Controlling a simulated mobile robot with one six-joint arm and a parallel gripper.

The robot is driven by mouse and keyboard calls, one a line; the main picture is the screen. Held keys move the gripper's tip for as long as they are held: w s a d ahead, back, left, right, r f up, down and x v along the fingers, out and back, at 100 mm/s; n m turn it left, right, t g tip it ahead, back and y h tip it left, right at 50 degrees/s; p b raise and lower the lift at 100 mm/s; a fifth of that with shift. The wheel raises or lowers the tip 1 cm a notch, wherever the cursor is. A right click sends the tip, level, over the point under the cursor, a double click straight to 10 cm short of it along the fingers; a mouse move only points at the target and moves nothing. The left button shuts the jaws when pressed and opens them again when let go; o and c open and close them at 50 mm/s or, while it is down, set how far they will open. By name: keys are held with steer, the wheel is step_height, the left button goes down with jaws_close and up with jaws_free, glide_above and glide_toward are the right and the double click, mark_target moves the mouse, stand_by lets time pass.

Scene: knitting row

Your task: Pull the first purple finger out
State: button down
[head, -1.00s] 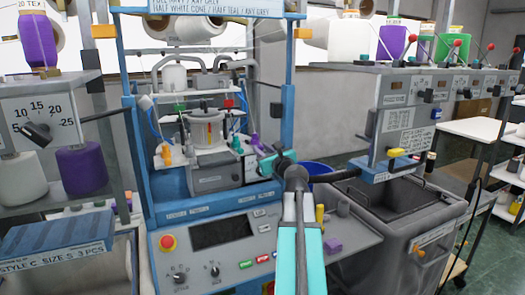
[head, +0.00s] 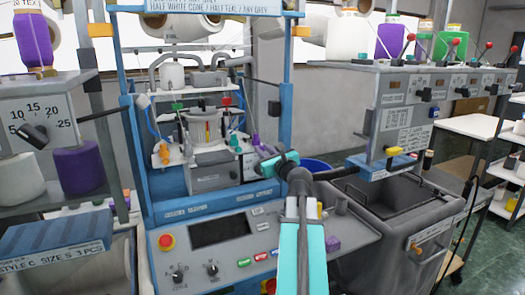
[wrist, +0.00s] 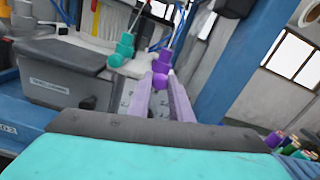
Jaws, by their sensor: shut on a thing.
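The purple finger (wrist: 162,70) is a small knobbed piece with a thin rod at its top. It sits between the tips of my gripper (wrist: 163,82), which is shut on it. In the head view, my gripper (head: 262,153) reaches the right side of the knitting machine, and the purple finger (head: 255,139) shows small at its tips. A teal finger (wrist: 122,50) stands close to the left of the purple one in the wrist view. Whether the purple finger is still seated is hard to tell.
An orange finger (head: 164,152) is at the machine's left side. The blue frame post (head: 285,90) stands close to the right of my gripper. Below is the control panel (head: 225,240) with a red button. A blue bin (head: 316,166) and a grey bin (head: 400,220) are at right.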

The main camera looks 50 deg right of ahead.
steer(key=shift+f, duration=0.15)
steer(key=c, duration=2)
jaws_free()
steer(key=o, duration=0.4)
steer(key=shift+s+a, duration=0.1)
steer(key=shift+s, duration=0.15)
steer(key=shift+w, duration=0.1)
steer(key=shift+b+v, duration=6.9)
steer(key=shift+b, duration=0.15)
